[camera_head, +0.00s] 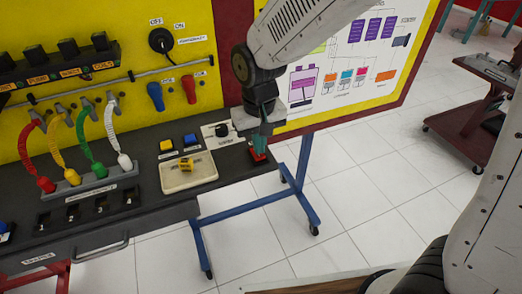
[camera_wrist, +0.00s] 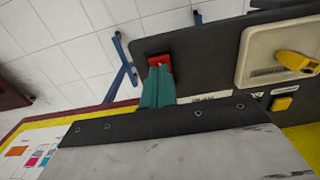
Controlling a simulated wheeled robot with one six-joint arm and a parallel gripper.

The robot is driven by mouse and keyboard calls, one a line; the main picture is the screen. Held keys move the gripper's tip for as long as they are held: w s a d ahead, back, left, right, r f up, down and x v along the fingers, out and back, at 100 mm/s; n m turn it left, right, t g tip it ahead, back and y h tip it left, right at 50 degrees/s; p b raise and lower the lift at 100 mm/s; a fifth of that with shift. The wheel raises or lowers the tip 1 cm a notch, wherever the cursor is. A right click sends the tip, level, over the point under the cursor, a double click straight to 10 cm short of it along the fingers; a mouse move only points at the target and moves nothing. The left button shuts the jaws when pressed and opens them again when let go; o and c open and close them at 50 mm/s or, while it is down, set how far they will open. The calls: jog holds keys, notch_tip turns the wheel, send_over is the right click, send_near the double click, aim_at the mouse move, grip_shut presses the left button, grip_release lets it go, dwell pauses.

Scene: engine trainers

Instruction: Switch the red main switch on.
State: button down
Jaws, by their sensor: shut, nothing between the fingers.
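The red main switch (camera_wrist: 153,62) sits near the right corner of the dark bench top. In the head view its red part (camera_head: 259,157) shows just below my fingertips. My gripper (camera_head: 258,150) points down with its teal fingers together and nothing between them. In the wrist view the fingertips (camera_wrist: 158,70) overlap the red switch and hide part of it. I cannot tell whether they touch it or which way the switch is set.
A beige tray (camera_head: 205,180) with a yellow item (camera_head: 186,164), a yellow button (camera_head: 166,146), a blue button (camera_head: 190,140) and a black knob (camera_head: 222,130) are left of my gripper. Coloured hoses stand farther left.

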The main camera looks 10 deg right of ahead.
jog(key=shift+f, duration=0.7)
jog(key=shift+r, duration=3.5)
